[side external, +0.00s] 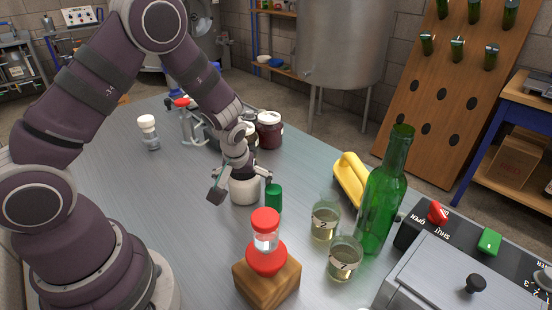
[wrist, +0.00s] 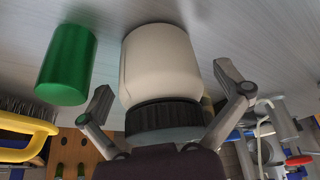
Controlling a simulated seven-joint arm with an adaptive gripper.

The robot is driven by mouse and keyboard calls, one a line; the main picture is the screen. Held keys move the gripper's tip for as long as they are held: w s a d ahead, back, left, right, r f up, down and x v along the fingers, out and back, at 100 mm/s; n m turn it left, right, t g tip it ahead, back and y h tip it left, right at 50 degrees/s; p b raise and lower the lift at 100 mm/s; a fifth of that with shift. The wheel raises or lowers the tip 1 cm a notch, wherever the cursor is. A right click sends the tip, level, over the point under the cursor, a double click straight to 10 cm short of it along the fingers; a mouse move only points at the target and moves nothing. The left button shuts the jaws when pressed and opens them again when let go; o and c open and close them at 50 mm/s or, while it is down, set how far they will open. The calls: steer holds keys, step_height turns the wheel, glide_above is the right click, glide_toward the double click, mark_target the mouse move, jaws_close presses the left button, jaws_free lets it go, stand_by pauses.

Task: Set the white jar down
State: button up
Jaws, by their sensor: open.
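The white jar (side external: 245,190) stands upright on the grey table (side external: 165,195), its base seeming to rest on the surface. In the wrist view the white jar (wrist: 158,60) shows its pale body and black ribbed lid, with the lid towards my palm. My gripper (side external: 241,186) is above and around the jar, pointing down. Its fingers are spread, one on each side; in the wrist view my gripper (wrist: 165,88) shows gaps between both fingertips and the jar's body. The jar's lid is mostly hidden by my gripper in the side view.
A green cylinder (side external: 274,198) stands close to the jar's right. Two glasses (side external: 325,220), a green bottle (side external: 382,200) and a red-topped piece on a wooden block (side external: 267,275) are nearer right. Dark jars (side external: 269,130) stand behind. The table's left is mostly clear.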

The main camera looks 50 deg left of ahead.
steer(key=s+d+r+m+h, duration=0.1)
steer(key=s+d+r+m, duration=0.1)
steer(key=r, duration=0.6)
steer(key=s+d+r+m+t+h, duration=0.1)
steer(key=s+d+r, duration=0.3)
steer(key=r, duration=0.5)
steer(key=shift+s+r+m, duration=0.25)
steer(key=shift+s+m, duration=0.65)
steer(key=shift+s, duration=0.15)
steer(key=s+m, duration=0.1)
steer(key=s+d+r+m+t, duration=0.1)
steer(key=s, duration=0.1)
steer(key=s+d+r+m+h, duration=0.1)
steer(key=m, duration=0.1)
steer(key=shift+s, duration=0.2)
steer(key=shift+c, duration=0.6)
